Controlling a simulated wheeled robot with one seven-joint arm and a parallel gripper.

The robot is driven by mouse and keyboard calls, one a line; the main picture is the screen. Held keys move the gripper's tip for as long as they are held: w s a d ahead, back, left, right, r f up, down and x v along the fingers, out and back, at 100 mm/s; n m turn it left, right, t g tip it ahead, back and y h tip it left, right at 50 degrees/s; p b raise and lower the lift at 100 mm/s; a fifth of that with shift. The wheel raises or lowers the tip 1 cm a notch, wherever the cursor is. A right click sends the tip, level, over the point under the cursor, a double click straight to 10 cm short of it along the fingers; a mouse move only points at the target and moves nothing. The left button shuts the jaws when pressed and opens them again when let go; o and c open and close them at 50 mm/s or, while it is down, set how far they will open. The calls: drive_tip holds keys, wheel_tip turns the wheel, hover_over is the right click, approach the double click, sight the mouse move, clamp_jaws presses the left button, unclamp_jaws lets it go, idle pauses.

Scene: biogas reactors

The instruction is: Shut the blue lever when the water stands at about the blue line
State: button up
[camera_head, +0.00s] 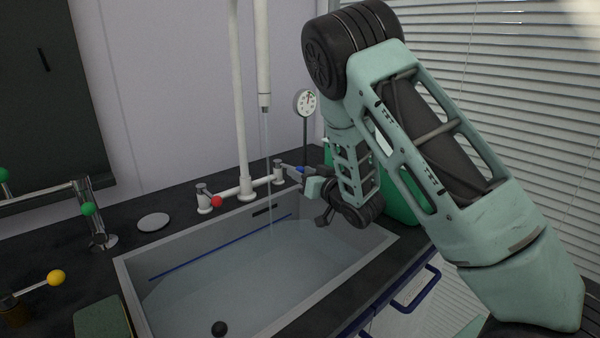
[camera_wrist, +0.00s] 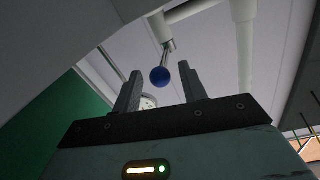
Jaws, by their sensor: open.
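The blue lever shows its round blue knob (camera_wrist: 160,76) in the wrist view, on a short metal stem from a white pipe. My gripper (camera_wrist: 160,70) is open, one finger on each side of the knob in the picture; contact cannot be seen. In the head view my gripper (camera_head: 305,180) is at the tap's right end, partly hiding the blue lever (camera_head: 300,170). A thin water stream (camera_head: 268,150) runs from the white spout into the grey sink (camera_head: 125,280). The water (camera_head: 240,275) appears slightly below the blue line (camera_head: 220,247) on the sink's back wall.
A red knob (camera_head: 216,201) is on the tap's left side. A gauge (camera_head: 305,102) stands behind the sink. A black ball (camera_head: 219,328) shows at the sink's front. Green and yellow (camera_head: 56,277) knobs are at left. A green container (camera_head: 400,195) stands behind my arm.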

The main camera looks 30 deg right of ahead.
drive_tip(key=s+d, duration=0.1)
drive_tip(key=s, duration=0.9)
drive_tip(key=shift+s+d+b, duration=0.15)
drive_tip(key=shift+s+b, duration=0.05)
drive_tip(key=shift+b, duration=0.2)
